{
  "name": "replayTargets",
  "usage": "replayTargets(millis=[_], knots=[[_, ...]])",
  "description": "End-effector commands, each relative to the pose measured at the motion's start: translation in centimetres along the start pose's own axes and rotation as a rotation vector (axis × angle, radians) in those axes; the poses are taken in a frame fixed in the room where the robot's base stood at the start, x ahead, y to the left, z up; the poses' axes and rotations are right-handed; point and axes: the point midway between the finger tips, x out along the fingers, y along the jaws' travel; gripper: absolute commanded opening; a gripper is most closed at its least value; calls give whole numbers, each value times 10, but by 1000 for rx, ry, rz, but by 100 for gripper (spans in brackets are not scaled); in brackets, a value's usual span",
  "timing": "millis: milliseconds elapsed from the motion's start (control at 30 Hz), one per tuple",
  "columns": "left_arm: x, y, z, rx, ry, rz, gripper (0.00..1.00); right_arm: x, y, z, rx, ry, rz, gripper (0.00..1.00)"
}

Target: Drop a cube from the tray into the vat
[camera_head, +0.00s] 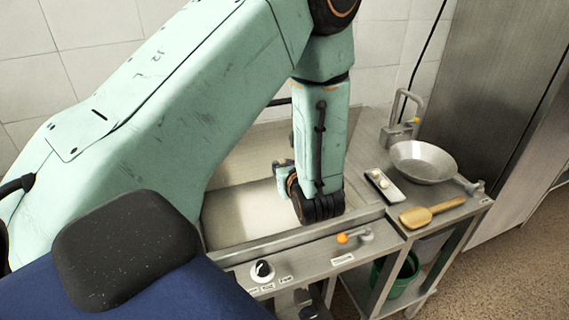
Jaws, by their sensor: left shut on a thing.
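The vat (240,232) is a wide, shallow metal basin in the steel counter, partly hidden by my left arm. My left gripper (283,176) hangs over the vat, mostly hidden behind my wrist. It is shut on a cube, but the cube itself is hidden. The tray (397,197) is a small narrow dish on the counter right of the vat, with small pale cubes (379,180) in it. My right gripper is not in view.
A metal tap-like fitting (402,118) stands behind. A knob (263,270) and an orange-tipped lever (354,237) are on the front panel. A green bucket (394,276) is below.

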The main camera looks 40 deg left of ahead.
Motion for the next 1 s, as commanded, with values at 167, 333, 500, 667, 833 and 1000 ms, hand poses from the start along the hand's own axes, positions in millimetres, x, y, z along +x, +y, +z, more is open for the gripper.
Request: replayTargets(millis=[167,333,500,667,833,1000], knots=[[12,0,-27,0,1,1,8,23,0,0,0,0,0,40],[21,0,-48,0,1,2,8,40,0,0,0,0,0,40],[30,0,-66,-1,0,1,8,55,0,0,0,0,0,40],[33,0,-74,-1,-1,1,8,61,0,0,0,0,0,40],[33,0,-74,-1,-1,1,8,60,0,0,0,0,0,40],[33,0,-74,-1,-1,1,25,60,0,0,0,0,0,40]])
